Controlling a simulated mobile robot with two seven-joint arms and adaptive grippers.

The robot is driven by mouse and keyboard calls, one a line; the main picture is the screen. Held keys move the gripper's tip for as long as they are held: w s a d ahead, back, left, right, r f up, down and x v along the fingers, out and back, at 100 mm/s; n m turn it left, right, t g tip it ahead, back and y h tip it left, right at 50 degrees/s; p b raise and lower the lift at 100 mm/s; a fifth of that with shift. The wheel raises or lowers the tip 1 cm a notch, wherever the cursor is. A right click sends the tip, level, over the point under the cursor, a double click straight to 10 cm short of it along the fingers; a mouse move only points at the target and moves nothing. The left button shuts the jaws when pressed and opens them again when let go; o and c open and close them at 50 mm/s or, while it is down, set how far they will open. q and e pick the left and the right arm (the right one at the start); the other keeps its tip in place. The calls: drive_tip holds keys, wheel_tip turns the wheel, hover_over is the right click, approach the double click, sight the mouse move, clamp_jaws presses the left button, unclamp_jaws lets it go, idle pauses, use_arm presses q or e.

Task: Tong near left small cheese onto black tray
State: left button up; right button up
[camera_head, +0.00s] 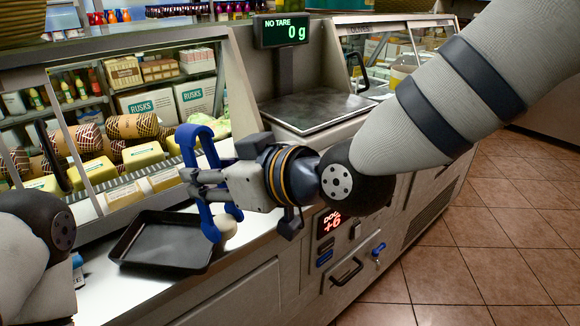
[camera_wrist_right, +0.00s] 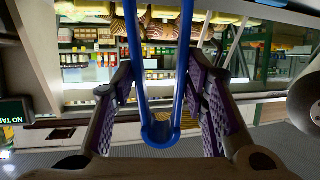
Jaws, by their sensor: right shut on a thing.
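My right gripper (camera_head: 192,180) is shut on blue tongs (camera_head: 207,222) in front of the display case. The wrist view shows the tongs (camera_wrist_right: 160,135) between the gripper's fingers (camera_wrist_right: 160,100), their arms apart. The black tray (camera_head: 140,262) lies on the counter below and left of the gripper, empty. Two small pale-yellow cheeses, a left one (camera_head: 125,195) and a right one (camera_head: 164,179), sit at the front of the case. The tongs are to their right; I see no cheese in them. My left forearm enters at lower left; its gripper is out of view.
Larger cheeses (camera_head: 142,156) and netted rolls (camera_head: 132,126) fill the case behind slanted glass and posts. A scale (camera_head: 312,113) reading 0 g stands right of it. A small pale round thing (camera_head: 228,227) is beside the tongs. A blue-capped bottle (camera_head: 78,270) stands left of the tray.

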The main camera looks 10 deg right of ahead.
drive_tip(key=a+r+n+g+y+b, duration=0.1)
drive_tip(key=a+r+n+g+y, duration=0.25)
drive_tip(key=a, duration=0.25)
use_arm(q)
drive_tip(key=shift+g, duration=0.7)
drive_tip(key=shift+s+f+b, duration=0.7)
drive_tip(key=shift+s+f, duration=0.85)
drive_tip(key=shift+f, duration=0.05)
use_arm(e)
drive_tip(key=shift+n+g+h, duration=0.35)
drive_tip(key=shift+f, duration=2.55)
drive_tip(key=o, duration=0.9)
drive_tip(key=shift+r, duration=0.1)
use_arm(q)
drive_tip(key=w+r+t+p, duration=0.1)
drive_tip(key=w+r+p, duration=0.1)
drive_tip(key=shift+w+r, duration=0.35)
use_arm(e)
wheel_tip(320, 180, up, 10)
drive_tip(key=shift+f, duration=0.1)
